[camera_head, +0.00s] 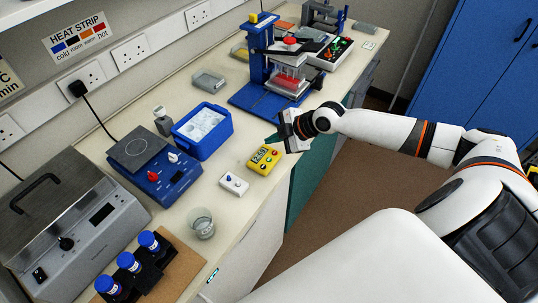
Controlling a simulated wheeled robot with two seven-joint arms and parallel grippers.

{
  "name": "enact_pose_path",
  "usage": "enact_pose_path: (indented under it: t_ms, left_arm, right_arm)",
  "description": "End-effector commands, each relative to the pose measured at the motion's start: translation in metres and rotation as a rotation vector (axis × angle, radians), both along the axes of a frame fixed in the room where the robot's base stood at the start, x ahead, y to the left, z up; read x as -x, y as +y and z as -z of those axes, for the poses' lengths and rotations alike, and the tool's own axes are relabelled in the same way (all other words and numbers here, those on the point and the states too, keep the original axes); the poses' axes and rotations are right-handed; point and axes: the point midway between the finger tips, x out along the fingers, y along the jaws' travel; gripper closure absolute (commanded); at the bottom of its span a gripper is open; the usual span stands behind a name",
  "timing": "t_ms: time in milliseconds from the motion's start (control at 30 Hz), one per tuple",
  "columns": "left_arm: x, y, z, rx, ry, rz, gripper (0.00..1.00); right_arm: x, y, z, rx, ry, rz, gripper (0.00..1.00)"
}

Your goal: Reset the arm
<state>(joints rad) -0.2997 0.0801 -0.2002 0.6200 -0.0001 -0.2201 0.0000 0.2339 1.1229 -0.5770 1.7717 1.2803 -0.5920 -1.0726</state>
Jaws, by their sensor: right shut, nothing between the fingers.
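My right arm comes in from the right, and its gripper (273,138) hangs at the bench's front edge. The gripper is shut and empty. It is in front of the blue pipetting stand (257,72) and just behind the yellow timer-like box (263,159), apart from both as far as I can tell. My left gripper is not in view.
The bench (222,172) holds a blue ice tub (203,132), a blue hotplate (167,176), a small white switch box (234,184), a glass beaker (201,223) and blue-capped bottles (129,262). A grey heater unit (75,228) stands front left. Blue cabinets (480,60) stand at the right; brown floor (345,200) lies clear between.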

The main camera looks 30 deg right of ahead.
Motion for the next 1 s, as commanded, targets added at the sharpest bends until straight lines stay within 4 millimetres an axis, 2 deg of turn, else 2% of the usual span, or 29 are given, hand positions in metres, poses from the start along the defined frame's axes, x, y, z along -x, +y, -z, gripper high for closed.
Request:
enact_pose_path:
  t_ms: [567, 667, 767, 867, 900, 1000]
  left_arm:
    - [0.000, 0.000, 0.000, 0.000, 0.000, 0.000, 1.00]
    - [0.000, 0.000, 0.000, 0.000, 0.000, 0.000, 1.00]
    - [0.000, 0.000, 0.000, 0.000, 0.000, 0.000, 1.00]
    - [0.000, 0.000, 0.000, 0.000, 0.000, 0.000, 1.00]
    - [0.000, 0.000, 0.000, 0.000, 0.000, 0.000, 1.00]
    - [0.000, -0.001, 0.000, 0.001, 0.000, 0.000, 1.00]
  right_arm:
    - [0.000, 0.000, 0.000, 0.000, 0.000, 0.000, 1.00]
    - [0.004, 0.008, 0.004, -0.009, 0.013, -0.006, 1.00]
    - [0.020, 0.035, 0.019, -0.031, 0.060, -0.022, 1.00]
    - [0.053, 0.084, 0.041, -0.072, 0.147, -0.031, 1.00]
    - [0.071, 0.107, 0.049, -0.090, 0.189, -0.020, 1.00]
    - [0.111, 0.148, 0.059, -0.126, 0.284, 0.063, 1.00]
